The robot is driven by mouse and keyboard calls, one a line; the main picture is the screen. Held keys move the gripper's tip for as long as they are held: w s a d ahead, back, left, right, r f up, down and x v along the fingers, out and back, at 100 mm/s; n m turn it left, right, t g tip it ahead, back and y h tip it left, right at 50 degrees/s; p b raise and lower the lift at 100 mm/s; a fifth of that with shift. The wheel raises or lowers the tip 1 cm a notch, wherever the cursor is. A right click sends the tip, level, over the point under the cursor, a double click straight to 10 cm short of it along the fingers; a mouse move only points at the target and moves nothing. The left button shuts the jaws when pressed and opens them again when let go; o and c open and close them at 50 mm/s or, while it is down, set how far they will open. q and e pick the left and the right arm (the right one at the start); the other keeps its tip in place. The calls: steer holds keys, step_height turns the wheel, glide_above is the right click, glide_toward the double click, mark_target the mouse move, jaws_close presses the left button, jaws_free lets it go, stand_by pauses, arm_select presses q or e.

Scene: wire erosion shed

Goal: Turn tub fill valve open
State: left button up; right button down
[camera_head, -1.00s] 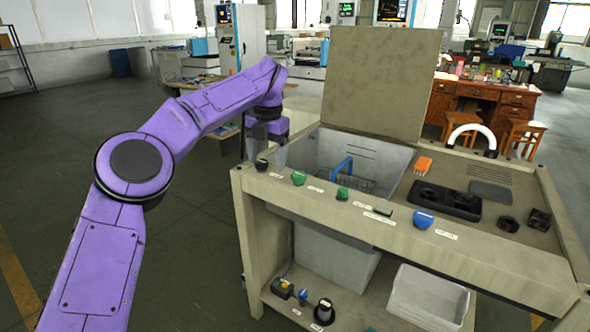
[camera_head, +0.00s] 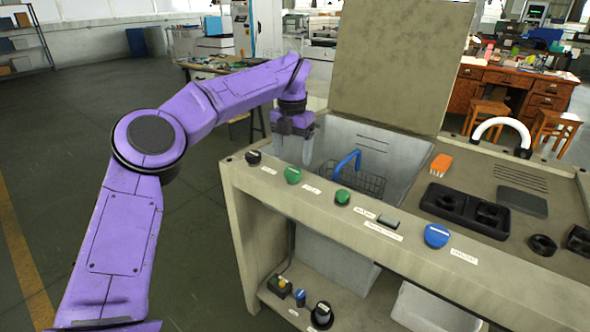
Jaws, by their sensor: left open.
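A wash cabinet's front rail carries a black knob (camera_head: 254,158), a green knob (camera_head: 292,175), a second green knob (camera_head: 342,197), a black switch (camera_head: 388,220) and a blue knob (camera_head: 437,235). Their small white labels are too small to read, so I cannot tell which one is the tub fill valve. My left gripper (camera_head: 293,152) is open and empty, fingers pointing down, just behind the black knob and the first green knob at the tub's left side. It appears apart from both. My right gripper is not in view.
The grey tub (camera_head: 375,135) holds a wire basket (camera_head: 355,180) with a blue handle, below a raised lid (camera_head: 405,60). An orange brush (camera_head: 441,163) and a black holder (camera_head: 465,208) are on the right deck. Small controls, including a black one (camera_head: 321,315), stand on the lower shelf.

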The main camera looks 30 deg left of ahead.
mark_target(293, 170)
arm_select(q)
steer(key=f, duration=0.4)
steer(key=shift+w+a+f, duration=0.1)
steer(key=shift+w+f, duration=0.1)
steer(key=shift+f, duration=0.3)
steer(key=c, duration=1)
steer(key=shift+c, duration=0.2)
